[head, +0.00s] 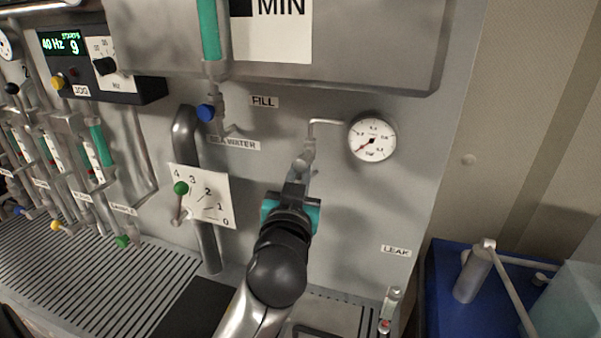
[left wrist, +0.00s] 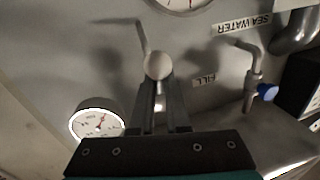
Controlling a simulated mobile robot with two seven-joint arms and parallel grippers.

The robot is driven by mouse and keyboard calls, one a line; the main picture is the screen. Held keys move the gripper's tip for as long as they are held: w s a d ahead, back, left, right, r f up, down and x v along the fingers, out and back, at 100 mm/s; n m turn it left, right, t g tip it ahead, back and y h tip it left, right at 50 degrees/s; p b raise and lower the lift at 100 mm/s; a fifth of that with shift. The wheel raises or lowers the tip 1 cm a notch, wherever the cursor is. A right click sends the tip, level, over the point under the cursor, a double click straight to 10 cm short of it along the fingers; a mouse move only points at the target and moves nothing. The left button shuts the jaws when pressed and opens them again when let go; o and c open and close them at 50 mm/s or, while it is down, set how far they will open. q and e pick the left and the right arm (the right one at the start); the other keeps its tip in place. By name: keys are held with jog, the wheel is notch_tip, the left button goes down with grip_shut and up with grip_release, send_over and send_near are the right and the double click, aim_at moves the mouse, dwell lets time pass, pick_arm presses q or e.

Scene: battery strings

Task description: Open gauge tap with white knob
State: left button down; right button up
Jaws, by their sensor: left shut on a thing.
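The gauge tap (head: 303,160) is a grey metal fitting on the panel, below the bent pipe that leads to the round white gauge (head: 372,137). My left gripper (head: 297,188) is at the tap from below, and its body hides part of the tap. In the left wrist view a round pale knob (left wrist: 158,65) shows just beyond the fingertips of my left gripper (left wrist: 162,120). A light stem runs from it between the fingers, which are shut on the tap handle. The gauge also shows at the left there (left wrist: 97,122). My right gripper is not in view.
A blue knob (head: 205,112) is on a pipe left of the FILL label (head: 264,101). A green-knobbed lever (head: 181,188) stands before a numbered plate (head: 212,203). A blue surface (head: 445,300) with a grey hand pump (head: 473,275) is at the right.

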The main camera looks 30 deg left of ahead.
pick_arm(q)
jog(key=m, duration=0.1)
jog(key=m+p, duration=0.1)
jog(key=m, duration=0.1)
jog(key=m+t, duration=0.1)
jog(key=shift+s+a+r, duration=0.1)
jog(key=shift+a+r, duration=0.15)
jog(key=shift+a, duration=0.15)
jog(key=m, duration=0.2)
jog(key=m+p, duration=0.1)
jog(key=m+t+p, duration=0.1)
jog(key=m, duration=0.1)
jog(key=shift+s+a+r+m+h, duration=0.1)
jog(key=shift+a+r+m+h, duration=0.2)
jog(key=m, duration=0.1)
jog(key=m+p, duration=0.1)
jog(key=m, duration=0.1)
jog(key=m+t+h+p, duration=0.1)
jog(key=m, duration=0.1)
jog(key=shift+a+r, duration=0.2)
jog(key=shift+r, duration=0.2)
jog(key=shift+r+m+h+p, duration=0.15)
jog(key=shift+m+h+p, duration=0.2)
jog(key=shift+m, duration=0.65)
jog(key=shift+r+m+h+p, duration=0.1)
jog(key=shift+m+h+p, duration=0.2)
jog(key=shift+m, duration=1)
jog(key=c, duration=0.9)
grip_release()
jog(key=shift+f, duration=0.1)
